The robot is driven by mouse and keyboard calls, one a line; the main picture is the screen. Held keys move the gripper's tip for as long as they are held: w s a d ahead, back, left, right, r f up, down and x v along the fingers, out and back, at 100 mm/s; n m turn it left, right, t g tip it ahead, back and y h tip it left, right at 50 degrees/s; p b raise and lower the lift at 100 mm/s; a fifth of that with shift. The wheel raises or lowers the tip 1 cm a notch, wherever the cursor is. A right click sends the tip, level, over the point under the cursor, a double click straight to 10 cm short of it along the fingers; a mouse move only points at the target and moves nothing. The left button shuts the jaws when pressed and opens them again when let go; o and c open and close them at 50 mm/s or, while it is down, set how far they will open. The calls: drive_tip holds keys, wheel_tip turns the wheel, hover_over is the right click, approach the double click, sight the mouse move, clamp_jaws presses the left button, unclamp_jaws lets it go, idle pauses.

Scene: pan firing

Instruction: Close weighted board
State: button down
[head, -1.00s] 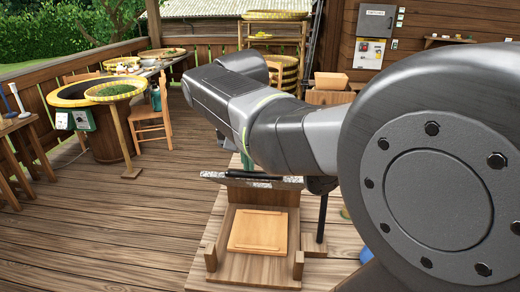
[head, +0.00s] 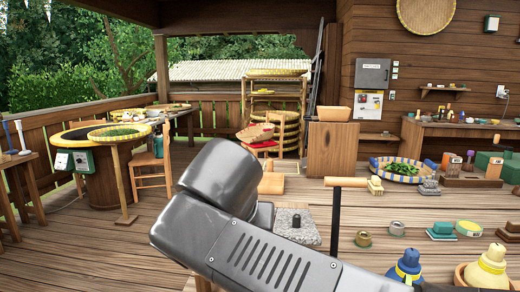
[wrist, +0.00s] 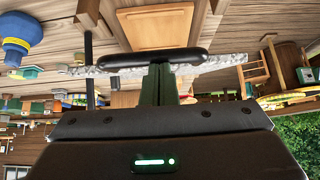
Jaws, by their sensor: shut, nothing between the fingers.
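The weighted board shows edge-on in the wrist view as a thin speckled grey slab (wrist: 215,63) with a black bar handle (wrist: 140,60) along it. My gripper (wrist: 160,70) has its green fingers together and empty, with the tips at the middle of the handle; I cannot tell whether they touch. The light wooden base board (wrist: 155,25) lies beyond the slab. In the head view my arm hides the gripper and most of the stand. A speckled grey stone (head: 297,228) with a black knob shows beside my arm; I cannot tell whether it is part of the weighted board.
A black post with a wooden crossbar (head: 345,183) stands close to my arm. A basket of leaves (head: 400,169) stands further back. The round stove (head: 100,160) is far left, with open deck before it.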

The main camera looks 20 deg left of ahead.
wheel_tip(320, 180, down, 12)
drive_tip(key=s+t+b, duration=0.2)
drive_tip(key=b, duration=1)
drive_tip(key=shift+s+d+y, duration=0.25)
drive_tip(key=shift+d+y, duration=0.05)
drive_tip(key=shift+r, duration=0.1)
